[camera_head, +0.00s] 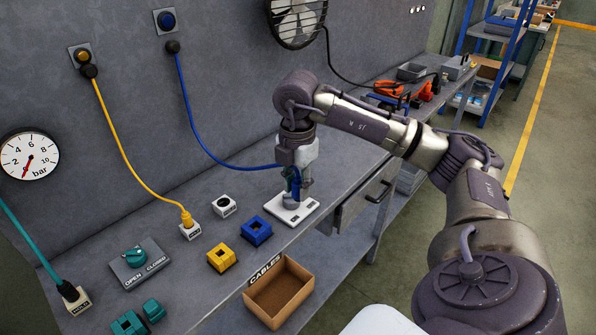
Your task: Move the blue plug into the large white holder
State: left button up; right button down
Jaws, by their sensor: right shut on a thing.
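My right gripper (292,188) points down above a wide white plate-like holder (307,212) near the table's front edge. It is shut on the end of the blue cable (207,146), where the blue plug is. The fingers mostly hide the plug, and I cannot tell whether it touches the holder. The blue cable rises to a socket (167,20) on the wall. A smaller white block (222,208) with a round dark hole stands empty to the left. My left gripper is not in view.
A yellow plug (187,218) sits in another white block. Blue (257,232) and yellow (221,258) square blocks and a brown box (279,296) labelled CABLES lie along the front. An open/closed valve panel (139,262) is at left. The fan (297,16) hangs behind.

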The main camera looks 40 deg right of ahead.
jog(key=w+a+f, duration=0.4)
jog(key=w+a, duration=0.2)
jog(key=shift+w+f, duration=0.25)
dwell(1.7)
jog(key=shift+a, duration=0.15)
